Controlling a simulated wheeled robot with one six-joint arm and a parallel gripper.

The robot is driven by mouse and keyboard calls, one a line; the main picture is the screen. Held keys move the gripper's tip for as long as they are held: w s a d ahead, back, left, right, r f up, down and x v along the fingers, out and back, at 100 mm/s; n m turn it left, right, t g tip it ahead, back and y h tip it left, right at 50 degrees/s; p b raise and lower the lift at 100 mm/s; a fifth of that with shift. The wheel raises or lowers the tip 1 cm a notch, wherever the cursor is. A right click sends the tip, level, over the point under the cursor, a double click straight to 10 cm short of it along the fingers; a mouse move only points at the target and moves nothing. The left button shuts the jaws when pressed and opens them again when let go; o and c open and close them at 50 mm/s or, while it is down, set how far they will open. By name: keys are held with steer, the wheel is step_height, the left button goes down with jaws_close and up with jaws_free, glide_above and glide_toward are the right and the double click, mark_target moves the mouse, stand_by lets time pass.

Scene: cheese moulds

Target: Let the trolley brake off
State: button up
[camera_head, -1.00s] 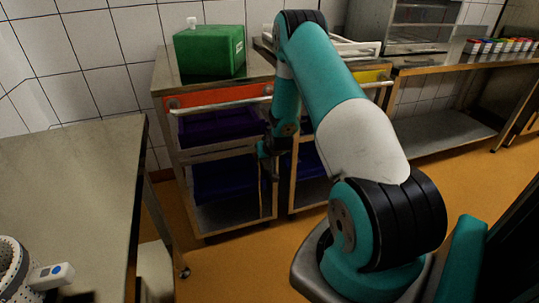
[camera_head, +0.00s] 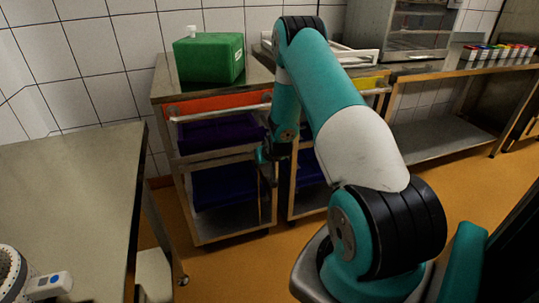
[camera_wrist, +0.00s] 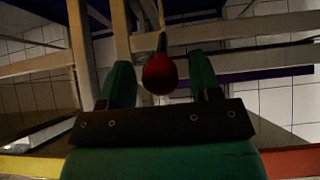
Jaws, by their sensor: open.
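A red ball knob (camera_wrist: 159,74) on a dark stem shows in the wrist view, in front of the pale posts and rails of a trolley frame. My gripper (camera_wrist: 161,70) is open, with one green finger on each side of the knob. I cannot tell whether a finger touches it. In the head view my gripper (camera_head: 267,164) hangs low at the right front post of the trolley with the red panel (camera_head: 218,103). The arm hides the knob there. A second trolley with a yellow panel (camera_head: 369,82) stands close on the right.
A green box (camera_head: 209,60) stands on the left trolley, with purple (camera_head: 215,134) and blue crates (camera_head: 222,186) on its shelves. A metal table (camera_head: 70,190) is at the left. Open orange floor (camera_head: 232,265) lies in front of the trolleys.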

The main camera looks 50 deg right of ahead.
steer(key=p+v, duration=0.1)
steer(key=v, duration=1.6)
steer(key=a+r+n+g+y+p, duration=0.1)
steer(key=a+r+n+y+p, duration=0.25)
steer(key=a+r, duration=0.8)
steer(key=a+r+n+g+y+p, duration=0.1)
steer(key=a+r+n+y+p, duration=0.25)
steer(key=a+r, duration=0.8)
steer(key=s+a+r+n+g+p, duration=0.2)
steer(key=s+a+r+n, duration=0.1)
steer(key=s+a, duration=0.4)
steer(key=s+a+r+n+g+y+p, duration=0.1)
steer(key=s+a+r+n+g+p, duration=0.1)
steer(key=s+a, duration=0.6)
steer(key=s+r+n+g, duration=0.1)
steer(key=s+r, duration=0.1)
steer(key=s, duration=0.1)
steer(key=shift+r, duration=0.35)
